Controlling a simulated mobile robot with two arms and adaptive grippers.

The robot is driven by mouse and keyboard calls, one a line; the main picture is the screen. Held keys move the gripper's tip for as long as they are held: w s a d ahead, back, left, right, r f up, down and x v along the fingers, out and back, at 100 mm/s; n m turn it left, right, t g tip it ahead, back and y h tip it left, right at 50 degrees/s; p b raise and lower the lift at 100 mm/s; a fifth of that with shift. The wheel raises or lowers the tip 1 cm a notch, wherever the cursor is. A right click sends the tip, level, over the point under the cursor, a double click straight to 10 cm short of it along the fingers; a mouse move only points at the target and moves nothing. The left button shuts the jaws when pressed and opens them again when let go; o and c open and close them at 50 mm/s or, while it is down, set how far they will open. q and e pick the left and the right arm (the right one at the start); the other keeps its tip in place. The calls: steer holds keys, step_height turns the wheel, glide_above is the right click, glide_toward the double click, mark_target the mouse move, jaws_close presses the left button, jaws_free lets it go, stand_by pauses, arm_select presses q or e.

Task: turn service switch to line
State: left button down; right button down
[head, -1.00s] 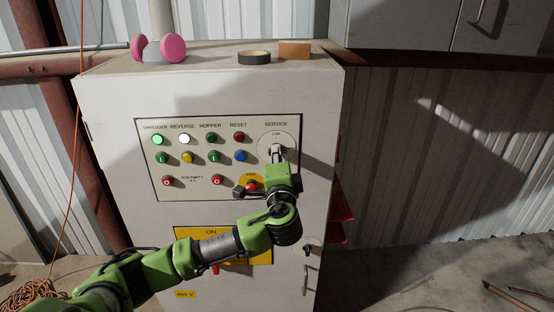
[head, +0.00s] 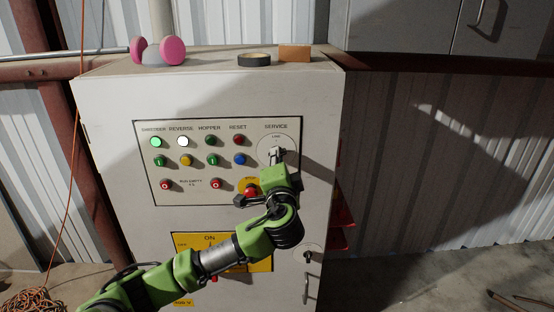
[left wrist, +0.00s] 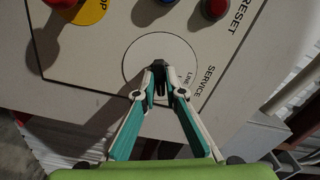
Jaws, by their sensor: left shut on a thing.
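The service switch sits on a round white plate (head: 268,143) at the right of the control panel (head: 160,122), under the word SERVICE. In the left wrist view its black knob (left wrist: 158,72) is between my fingertips, with the LINE mark just beside it on the plate. My left gripper (head: 277,156) is at the switch, and it also shows in the left wrist view (left wrist: 158,84), shut on the knob. The fingers hide much of the knob, so its exact angle is hard to tell. My right gripper is not in view.
A red button on a yellow STOP plate (head: 250,191) lies close under my left wrist. Lit and coloured buttons (head: 184,141) fill the panel's left. Pink ear defenders (head: 172,50), a dark tape roll (head: 254,59) and an orange block (head: 294,53) lie on the cabinet top.

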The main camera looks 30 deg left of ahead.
arm_select(q)
steer(key=shift+f+n+b, duration=0.1)
steer(key=shift+n+b, duration=1.8)
steer(key=shift+b, duration=0.2)
steer(key=shift+n+b, duration=1.85)
steer(key=shift+n, duration=0.15)
